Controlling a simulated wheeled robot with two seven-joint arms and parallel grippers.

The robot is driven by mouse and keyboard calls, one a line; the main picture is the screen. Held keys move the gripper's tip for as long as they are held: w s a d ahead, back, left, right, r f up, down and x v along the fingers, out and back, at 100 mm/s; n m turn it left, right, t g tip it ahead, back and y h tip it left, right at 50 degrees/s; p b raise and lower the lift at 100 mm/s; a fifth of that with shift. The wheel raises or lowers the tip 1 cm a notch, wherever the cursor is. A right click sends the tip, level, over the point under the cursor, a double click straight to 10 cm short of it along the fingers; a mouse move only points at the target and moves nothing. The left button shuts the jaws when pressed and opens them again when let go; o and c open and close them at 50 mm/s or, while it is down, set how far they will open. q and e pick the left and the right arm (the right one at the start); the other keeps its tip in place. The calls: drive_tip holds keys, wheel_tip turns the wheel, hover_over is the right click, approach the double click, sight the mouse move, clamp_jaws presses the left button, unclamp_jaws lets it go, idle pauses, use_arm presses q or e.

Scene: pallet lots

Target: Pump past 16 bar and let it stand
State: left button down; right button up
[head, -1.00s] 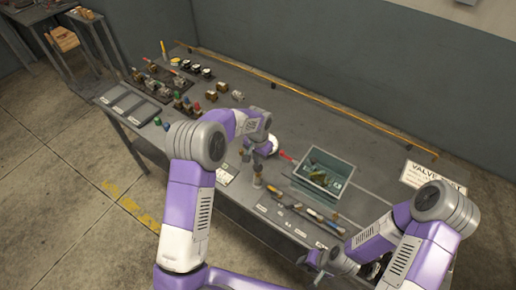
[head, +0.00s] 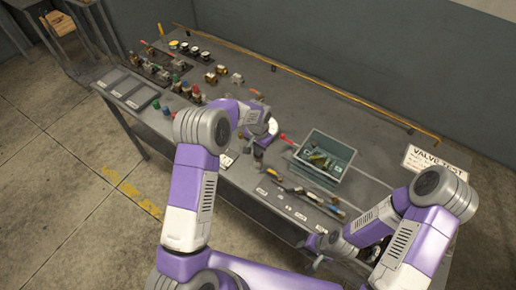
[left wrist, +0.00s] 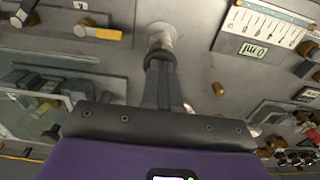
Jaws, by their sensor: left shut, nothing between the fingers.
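My left gripper (head: 258,158) is over the front part of the bench, left of the grey-green bin. In the left wrist view its dark fingers (left wrist: 160,62) are together and hold nothing. Their tips are at or just in front of a pale round post (left wrist: 158,36); I cannot tell whether they touch. A white round face, perhaps a gauge (head: 274,126), is partly hidden behind my left arm, with a red handle (head: 288,139) beside it. I cannot make out a pressure reading. My right gripper (head: 316,250) is low by the bench's front edge; its jaws are too small to read.
The bin (head: 343,153) holds loose parts. Tools (head: 318,198) lie in a row before it. Valves and fittings (head: 155,70) and empty trays (head: 141,97) stand at the left. A VALVE TEST sign (head: 436,162) is at the right. The bench's back middle (head: 300,95) is clear.

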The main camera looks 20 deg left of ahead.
use_arm(q)
drive_tip(key=shift+f, duration=0.6)
drive_tip(key=shift+s+r, duration=0.1)
drive_tip(key=shift+s, duration=0.1)
drive_tip(key=shift+r, duration=0.1)
drive_tip(key=r+p, duration=0.1)
drive_tip(key=r, duration=0.1)
drive_tip(key=r+p, duration=0.1)
drive_tip(key=r, duration=0.1)
drive_tip(key=shift+w+r+p, duration=0.2)
drive_tip(key=shift+r+p, duration=0.05)
drive_tip(key=shift+p, duration=0.05)
wheel_tip(320, 180, up, 10)
drive_tip(key=b, duration=0.1)
drive_tip(key=shift+s+f, duration=0.1)
drive_tip(key=shift+f, duration=0.05)
